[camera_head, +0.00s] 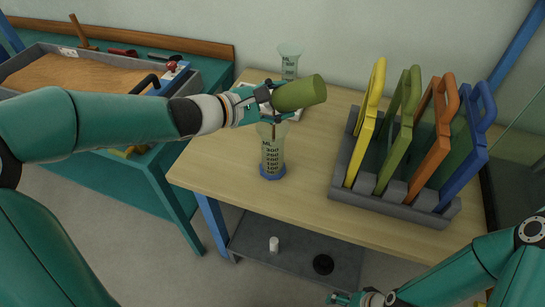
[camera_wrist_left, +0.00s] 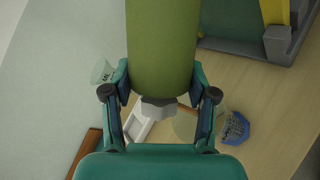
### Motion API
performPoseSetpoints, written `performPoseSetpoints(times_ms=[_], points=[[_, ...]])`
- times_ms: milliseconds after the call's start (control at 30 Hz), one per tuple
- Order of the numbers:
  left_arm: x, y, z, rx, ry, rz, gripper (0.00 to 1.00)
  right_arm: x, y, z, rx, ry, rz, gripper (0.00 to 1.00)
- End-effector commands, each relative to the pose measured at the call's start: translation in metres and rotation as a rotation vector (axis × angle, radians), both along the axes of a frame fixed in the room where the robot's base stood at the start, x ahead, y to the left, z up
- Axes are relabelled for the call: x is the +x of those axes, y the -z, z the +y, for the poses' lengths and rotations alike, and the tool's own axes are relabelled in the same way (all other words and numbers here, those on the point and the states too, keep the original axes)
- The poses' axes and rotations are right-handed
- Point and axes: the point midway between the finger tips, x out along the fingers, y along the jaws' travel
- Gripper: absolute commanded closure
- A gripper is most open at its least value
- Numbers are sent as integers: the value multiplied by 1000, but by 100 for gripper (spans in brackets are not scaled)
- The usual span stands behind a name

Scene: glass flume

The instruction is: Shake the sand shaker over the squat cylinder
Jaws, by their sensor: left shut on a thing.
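The green sand shaker (camera_head: 300,94) is in my left gripper (camera_head: 262,98), shut around it, and lies tilted close to level above the table. It also fills the upper middle of the left wrist view (camera_wrist_left: 162,45), between the fingers (camera_wrist_left: 160,95). A clear graduated cylinder (camera_head: 272,158) with a blue base stands upright just below the gripper and shaker; I take it as the squat cylinder. A thin brown streak shows at its mouth. In the wrist view its blue base (camera_wrist_left: 235,128) shows at the right. My right gripper (camera_head: 345,298) is low at the bottom edge, its jaws unclear.
A second graduated cylinder (camera_head: 290,62) stands behind, near the wall. A white device (camera_wrist_left: 140,125) lies on the table beneath the gripper. A grey rack (camera_head: 400,200) with coloured handled panels fills the table's right. A sand tray (camera_head: 200,78) stands at the left.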

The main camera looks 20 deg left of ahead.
Motion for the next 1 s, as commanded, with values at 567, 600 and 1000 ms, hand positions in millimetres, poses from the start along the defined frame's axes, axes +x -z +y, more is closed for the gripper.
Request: performPoseSetpoints(times_ms=[567,600,1000], points=[[0,0,0,-1,0,-1,83,0,0,0,0,0,0,13],[0,0,0,-1,0,-1,83,0,0,0,0,0,0,13],[0,3,0,-4,-1,11,83,0,0,0,0,0,0,13]])
